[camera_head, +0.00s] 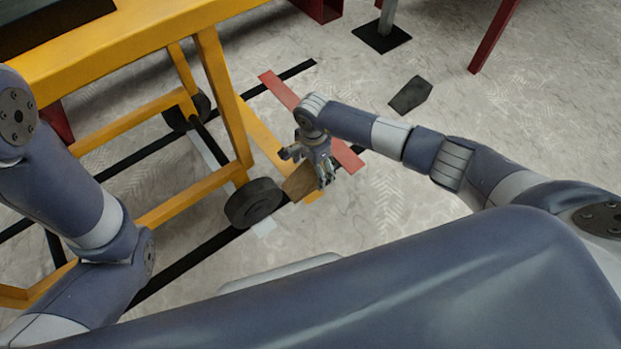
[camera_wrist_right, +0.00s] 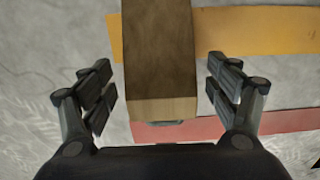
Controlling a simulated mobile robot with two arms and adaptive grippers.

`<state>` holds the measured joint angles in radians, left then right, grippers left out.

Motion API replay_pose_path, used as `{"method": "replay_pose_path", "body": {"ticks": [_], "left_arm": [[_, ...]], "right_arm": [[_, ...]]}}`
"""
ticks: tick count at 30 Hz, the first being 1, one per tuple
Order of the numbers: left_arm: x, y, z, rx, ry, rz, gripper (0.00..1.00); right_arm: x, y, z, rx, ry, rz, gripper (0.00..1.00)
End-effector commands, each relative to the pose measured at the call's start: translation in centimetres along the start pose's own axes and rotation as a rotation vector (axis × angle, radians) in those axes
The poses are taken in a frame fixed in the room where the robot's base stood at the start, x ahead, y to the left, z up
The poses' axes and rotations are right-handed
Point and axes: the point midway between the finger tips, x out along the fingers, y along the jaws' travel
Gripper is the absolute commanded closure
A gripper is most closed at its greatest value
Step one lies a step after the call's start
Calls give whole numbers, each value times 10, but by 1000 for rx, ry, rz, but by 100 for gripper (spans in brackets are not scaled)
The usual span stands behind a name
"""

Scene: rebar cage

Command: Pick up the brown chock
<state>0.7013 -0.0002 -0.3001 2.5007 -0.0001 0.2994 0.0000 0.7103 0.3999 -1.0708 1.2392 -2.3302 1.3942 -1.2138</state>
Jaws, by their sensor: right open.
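The brown chock (camera_head: 299,182) is a wooden block on the floor beside the black wheel (camera_head: 253,203) of the yellow cart. In the right wrist view the chock (camera_wrist_right: 160,60) runs from the top edge to between my fingers, with its paler end face toward me. My right gripper (camera_head: 326,180) is open at the chock, hiding part of it in the head view. In the right wrist view its fingers (camera_wrist_right: 163,95) stand on either side of the chock, with visible gaps. My left arm shows at the left of the head view, but its gripper is out of view.
The yellow cart frame (camera_head: 228,95) stands close on the left. A red strip (camera_head: 280,90) and black lines mark the floor. A dark grey block (camera_head: 410,95) lies farther back at the right. Open floor lies right of my right gripper.

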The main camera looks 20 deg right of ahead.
Motion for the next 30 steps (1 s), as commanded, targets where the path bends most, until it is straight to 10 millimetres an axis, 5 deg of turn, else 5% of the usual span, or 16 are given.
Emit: {"method": "replay_pose_path", "body": {"ticks": [8,15,30], "left_arm": [[-1,0,0,0,0,0,22],[-1,0,-1,0,1,1,22],[6,-1,2,-1,0,1,22]], "right_arm": [[2,0,0,0,0,-1,18],[2,0,0,0,0,-1,70],[-7,-1,0,0,0,-2,72]]}}
